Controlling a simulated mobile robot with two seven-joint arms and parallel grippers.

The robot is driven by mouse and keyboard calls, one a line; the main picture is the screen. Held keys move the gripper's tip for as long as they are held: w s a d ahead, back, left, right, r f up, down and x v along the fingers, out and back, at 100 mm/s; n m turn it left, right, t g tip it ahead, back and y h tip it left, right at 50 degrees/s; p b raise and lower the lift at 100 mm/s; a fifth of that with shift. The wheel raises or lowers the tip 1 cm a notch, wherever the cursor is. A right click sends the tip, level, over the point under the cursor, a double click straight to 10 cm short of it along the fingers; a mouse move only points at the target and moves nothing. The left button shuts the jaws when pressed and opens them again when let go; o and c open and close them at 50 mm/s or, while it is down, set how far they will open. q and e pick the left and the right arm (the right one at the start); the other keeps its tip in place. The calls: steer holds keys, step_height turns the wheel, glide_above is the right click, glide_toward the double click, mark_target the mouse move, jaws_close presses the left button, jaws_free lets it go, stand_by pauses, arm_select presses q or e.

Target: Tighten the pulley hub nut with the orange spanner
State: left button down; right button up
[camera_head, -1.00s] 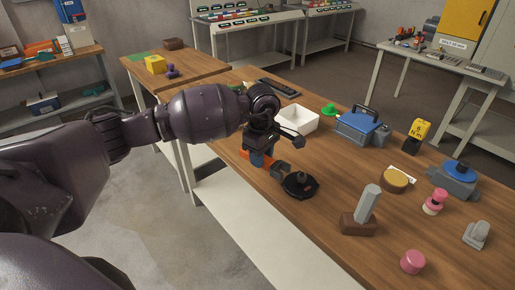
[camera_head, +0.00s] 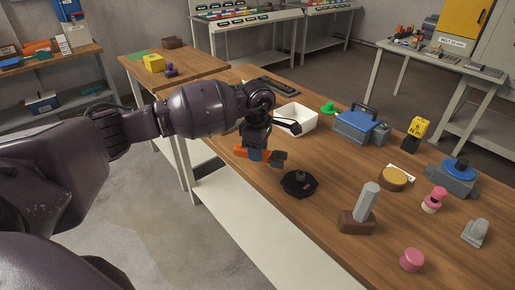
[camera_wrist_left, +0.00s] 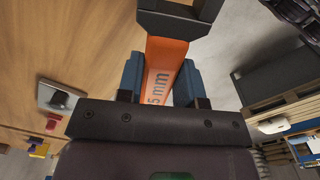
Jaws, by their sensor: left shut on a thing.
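The orange spanner (camera_head: 243,151) is held in my left gripper (camera_head: 257,153), its dark open-ended head (camera_head: 279,158) pointing right. In the left wrist view the blue fingers of the left gripper (camera_wrist_left: 160,80) are shut on both sides of the orange handle (camera_wrist_left: 166,55), which bears partly hidden "mm" lettering. A black disc-like pulley (camera_head: 298,185) sits on the bench with a small dark hub nut (camera_head: 300,175) standing up at its middle. The spanner head is above and behind the nut, apart from it. My right gripper is not in view.
On the wooden bench (camera_head: 325,215) stand a white open tray (camera_head: 298,121), a blue toolbox (camera_head: 356,125), a brown block with a grey upright bar (camera_head: 357,222), a round tan-topped item (camera_head: 392,180) and pink knobs (camera_head: 412,260). Bare bench surrounds the pulley.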

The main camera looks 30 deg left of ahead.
arm_select(q)
steer(key=shift+w+d+f+b, duration=0.1)
steer(key=shift+d+f+b, duration=0.15)
steer(key=shift+f, duration=0.4)
steer(key=shift+s+d+f+b, duration=0.1)
steer(key=shift+f+b, duration=0.2)
steer(key=shift+f, duration=0.35)
steer(key=shift+w+d+f+b, duration=0.1)
steer(key=shift+d+f+b, duration=0.15)
steer(key=shift+f, duration=0.6)
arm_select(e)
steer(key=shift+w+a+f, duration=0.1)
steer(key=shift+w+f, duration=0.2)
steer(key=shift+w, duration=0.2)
arm_select(q)
steer(key=shift+d, duration=0.15)
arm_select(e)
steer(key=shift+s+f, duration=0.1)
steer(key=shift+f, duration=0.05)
arm_select(q)
steer(key=shift+d, duration=0.15)
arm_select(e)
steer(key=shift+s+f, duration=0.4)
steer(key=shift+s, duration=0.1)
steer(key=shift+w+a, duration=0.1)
